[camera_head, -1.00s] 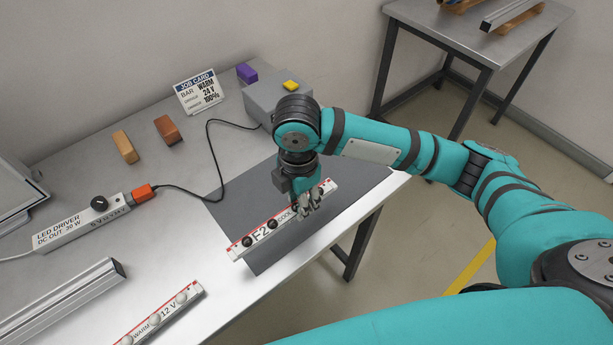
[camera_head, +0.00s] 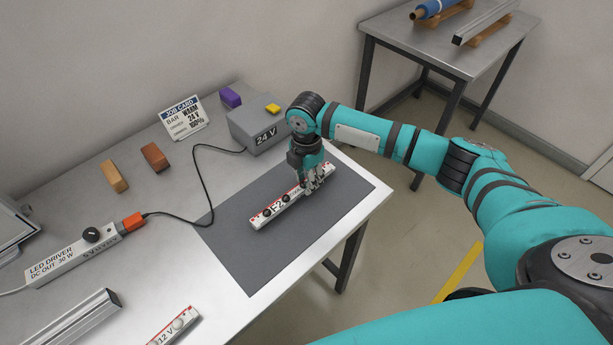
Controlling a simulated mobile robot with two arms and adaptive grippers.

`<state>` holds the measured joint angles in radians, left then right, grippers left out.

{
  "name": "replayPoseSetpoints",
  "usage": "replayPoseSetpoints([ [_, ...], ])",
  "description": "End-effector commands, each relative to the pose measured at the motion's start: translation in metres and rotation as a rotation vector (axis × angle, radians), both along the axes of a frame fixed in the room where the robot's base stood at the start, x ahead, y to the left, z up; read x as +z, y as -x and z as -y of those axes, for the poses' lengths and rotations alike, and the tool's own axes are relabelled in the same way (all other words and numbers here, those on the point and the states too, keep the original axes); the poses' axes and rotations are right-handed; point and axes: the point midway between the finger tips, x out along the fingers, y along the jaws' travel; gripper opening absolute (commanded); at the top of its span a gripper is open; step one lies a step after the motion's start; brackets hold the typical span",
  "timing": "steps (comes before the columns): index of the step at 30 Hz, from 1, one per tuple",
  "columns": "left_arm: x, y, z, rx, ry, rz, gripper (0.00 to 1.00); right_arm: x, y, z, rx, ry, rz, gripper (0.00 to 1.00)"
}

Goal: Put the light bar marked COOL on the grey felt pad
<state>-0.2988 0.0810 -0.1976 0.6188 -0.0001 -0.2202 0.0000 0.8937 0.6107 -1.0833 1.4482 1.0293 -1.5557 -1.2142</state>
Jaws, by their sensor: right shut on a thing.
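The light bar (camera_head: 276,208), white with red edging and dark round knobs, shows the letters F2. Its COOL lettering is now hidden by my right gripper. My right gripper (camera_head: 316,184) is shut on its right part. The bar is over the grey felt pad (camera_head: 240,252), within its outline, and looks to be at or very near the surface; I cannot tell whether it touches. A second light bar (camera_head: 171,331), marked 12 V, lies on the table at the bottom edge, partly cut off. My left gripper is not in view.
A grey 24 V box (camera_head: 244,132) with a yellow button stands behind the pad. A black cable runs from it to the LED driver (camera_head: 62,262). A job card (camera_head: 184,113), coloured blocks and an aluminium profile (camera_head: 72,318) lie left. A second table (camera_head: 440,48) stands back right.

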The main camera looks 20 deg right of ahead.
Motion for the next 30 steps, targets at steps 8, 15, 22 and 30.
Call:
replayPoseSetpoints([
  [8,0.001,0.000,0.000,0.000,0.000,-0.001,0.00,-0.005,0.000,0.000,0.000,-0.001,0.002,0.00],
  [15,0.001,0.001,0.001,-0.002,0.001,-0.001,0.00,-0.007,0.000,0.000,0.000,0.000,0.001,0.39],
  [22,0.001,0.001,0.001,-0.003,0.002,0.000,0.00,-0.007,0.000,0.000,0.000,0.000,0.001,0.52],
  [30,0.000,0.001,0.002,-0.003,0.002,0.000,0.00,0.003,-0.001,0.000,0.000,0.000,0.003,0.52],
])
